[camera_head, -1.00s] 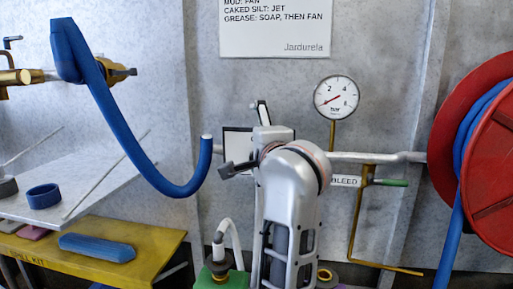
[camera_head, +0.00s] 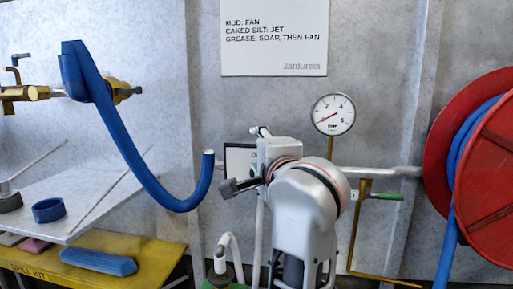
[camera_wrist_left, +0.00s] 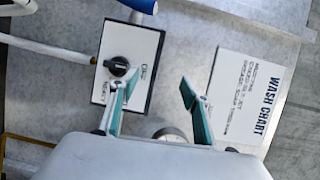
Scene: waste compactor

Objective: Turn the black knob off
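The black knob (camera_wrist_left: 118,66) sits on a white panel with a dark border (camera_wrist_left: 132,42) in the left wrist view. Small lettering is beside the knob, and its dark pointer side faces down-left. In the head view the panel (camera_head: 236,160) shows only partly behind my arm, and the knob is hidden. My left gripper (camera_wrist_left: 152,88) is open and empty, its teal-padded fingers spread. One fingertip overlaps the lower edge of the knob in the picture; I cannot tell whether they touch. In the head view this gripper (camera_head: 243,160) is in front of the panel. My right gripper is not in view.
A pressure gauge (camera_head: 333,114) and a pipe are right of the panel. A green-handled valve (camera_head: 385,196) and a red hose reel (camera_head: 490,170) stand further right. A blue hose (camera_head: 135,150) hangs at left above a grey shelf (camera_head: 100,185). A wash chart (camera_wrist_left: 238,90) is on the wall.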

